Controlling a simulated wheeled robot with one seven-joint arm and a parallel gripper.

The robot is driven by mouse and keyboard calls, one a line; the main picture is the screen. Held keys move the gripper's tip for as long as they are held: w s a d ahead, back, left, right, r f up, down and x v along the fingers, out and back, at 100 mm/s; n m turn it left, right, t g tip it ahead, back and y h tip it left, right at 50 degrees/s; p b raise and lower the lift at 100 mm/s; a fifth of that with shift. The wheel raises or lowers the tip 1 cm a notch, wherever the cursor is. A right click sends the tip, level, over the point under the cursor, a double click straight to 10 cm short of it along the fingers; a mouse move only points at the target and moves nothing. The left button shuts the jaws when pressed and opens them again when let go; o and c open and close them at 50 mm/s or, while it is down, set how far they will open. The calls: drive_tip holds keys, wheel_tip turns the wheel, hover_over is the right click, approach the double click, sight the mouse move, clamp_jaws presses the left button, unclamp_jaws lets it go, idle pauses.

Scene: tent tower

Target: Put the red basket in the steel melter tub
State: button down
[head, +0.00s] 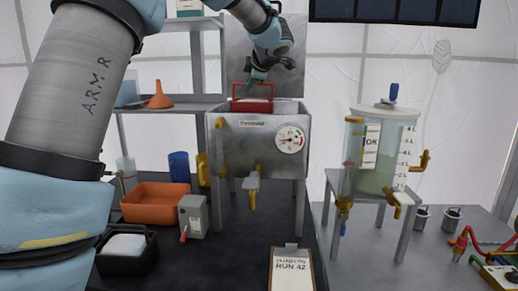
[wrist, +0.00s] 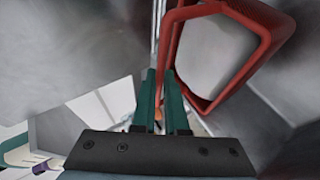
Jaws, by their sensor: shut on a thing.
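The red basket (head: 252,105) shows at the open top of the steel melter tub (head: 236,152), and my gripper (head: 256,80) is just above it. The basket's handle rises to the gripper, which is shut on it. The tub's front wall seems to hide the basket's lower part, so I cannot tell whether it rests on anything. In the wrist view, the basket's red frame (wrist: 262,62) runs from the fingers (wrist: 162,100) to the upper right, with grey steel walls around it. The tub has a dial and a tap in front.
A steel panel stands behind the tub. A shelf with an orange funnel (head: 160,96) is to its left. An orange tray (head: 155,203), a grey switch box (head: 193,216) and a black container (head: 127,250) are on the dark bench. A clear tank (head: 378,150) stands on the right.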

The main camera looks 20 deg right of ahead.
sight(255, 107)
wheel_tip(255, 107, down, 9)
drive_tip(key=shift+f, duration=0.15)
idle(0.4)
drive_tip(key=c, duration=0.9)
unclamp_jaws()
drive_tip(key=shift+f, duration=0.15)
drive_tip(key=shift+c, duration=0.2)
drive_tip(key=b+v, duration=0.2)
drive_tip(key=v, duration=0.9)
drive_tip(key=shift+s+r, duration=0.2)
drive_tip(key=shift+s, duration=0.15)
drive_tip(key=shift+s+a+r, duration=0.1)
drive_tip(key=shift+s+r, duration=0.05)
drive_tip(key=shift+r, duration=0.1)
